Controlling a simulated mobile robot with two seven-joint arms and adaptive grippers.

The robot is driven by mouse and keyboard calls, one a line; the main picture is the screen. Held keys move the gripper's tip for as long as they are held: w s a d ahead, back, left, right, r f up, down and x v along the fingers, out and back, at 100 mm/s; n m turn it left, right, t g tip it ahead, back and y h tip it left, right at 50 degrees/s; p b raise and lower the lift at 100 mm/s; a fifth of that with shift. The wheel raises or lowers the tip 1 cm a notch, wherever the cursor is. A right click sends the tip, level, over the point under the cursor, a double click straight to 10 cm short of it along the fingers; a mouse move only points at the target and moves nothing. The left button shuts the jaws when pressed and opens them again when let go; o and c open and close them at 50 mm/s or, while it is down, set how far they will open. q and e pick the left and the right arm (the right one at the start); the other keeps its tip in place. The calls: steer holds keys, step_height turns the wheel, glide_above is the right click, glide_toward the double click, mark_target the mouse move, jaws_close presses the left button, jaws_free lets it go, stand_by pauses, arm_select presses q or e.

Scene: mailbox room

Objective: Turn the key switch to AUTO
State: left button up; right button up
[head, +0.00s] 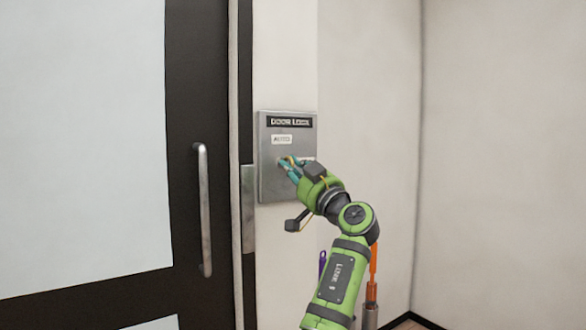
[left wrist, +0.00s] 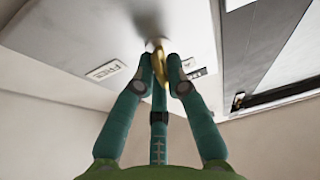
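The key switch panel (head: 268,185) is a grey metal plate on the wall right of the door, headed by a black "DOOR LOCK" strip. A small white label (head: 282,139), too blurred to read surely, sits above the switch. My left gripper (head: 286,164) is at the panel, its teal fingers over the switch. In the left wrist view the gripper (left wrist: 160,68) has its fingertips closed around a gold key (left wrist: 160,66), which meets a round lock at the panel. A white label reading like "FREE" (left wrist: 105,70) lies to one side. My right gripper is out of view.
A dark-framed door with a pale pane (head: 80,140) and a vertical metal handle (head: 204,210) stands left of the panel. An orange-handled item (head: 374,262) and a purple-tipped item (head: 322,262) stand low behind my arm. Bare wall (head: 500,150) fills the right.

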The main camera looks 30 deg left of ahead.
arm_select(q)
steer(key=o, duration=0.4)
steer(key=shift+r, duration=0.15)
steer(key=shift+o, duration=0.2)
steer(key=shift+d, duration=0.1)
steer(key=v, duration=1.2)
